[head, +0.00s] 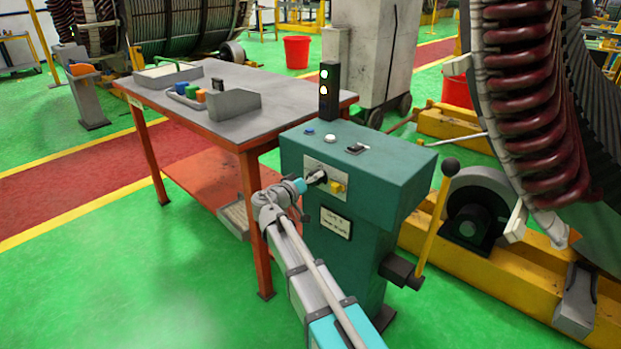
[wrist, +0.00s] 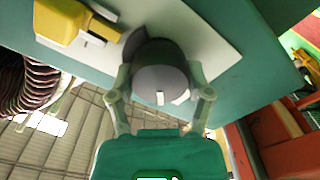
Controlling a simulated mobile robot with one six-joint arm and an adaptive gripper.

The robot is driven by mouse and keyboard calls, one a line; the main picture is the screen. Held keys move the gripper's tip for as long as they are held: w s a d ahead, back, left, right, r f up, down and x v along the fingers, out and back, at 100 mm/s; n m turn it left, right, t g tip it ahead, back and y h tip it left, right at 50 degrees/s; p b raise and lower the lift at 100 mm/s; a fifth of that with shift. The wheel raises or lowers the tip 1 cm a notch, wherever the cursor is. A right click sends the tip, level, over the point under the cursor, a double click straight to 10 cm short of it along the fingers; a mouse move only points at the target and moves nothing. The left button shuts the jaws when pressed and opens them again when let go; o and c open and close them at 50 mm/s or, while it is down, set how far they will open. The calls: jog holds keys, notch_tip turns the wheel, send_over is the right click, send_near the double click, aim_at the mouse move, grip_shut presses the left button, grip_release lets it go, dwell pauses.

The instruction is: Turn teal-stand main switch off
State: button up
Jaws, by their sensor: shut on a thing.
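The teal stand (head: 350,165) stands in the middle of the head view, with a light plate (head: 338,183) on its front face. The main switch, a dark round knob (wrist: 160,72) with a white mark, sits on that plate in the wrist view. My gripper (head: 314,179) reaches the plate from the front left. In the wrist view, my gripper (wrist: 162,100) has its two fingers shut on the knob, one on each side.
A yellow part (head: 338,187) sits on the plate beside the knob; it also shows in the wrist view (wrist: 62,20). A signal light (head: 329,92) stands on top. A yellow lever (head: 436,225) is at the stand's right. An orange-legged table (head: 290,95) is behind left.

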jog(key=n, duration=0.5)
jog(key=shift+w+a+n, duration=0.1)
jog(key=shift+w+n, duration=0.1)
jog(key=shift+n, duration=0.1)
jog(key=n, duration=0.4)
jog(key=shift+f+n, duration=0.15)
jog(key=shift+n, duration=0.15)
jog(key=o, duration=1.1)
jog(key=shift+o, duration=0.2)
jog(key=shift+s, duration=0.1)
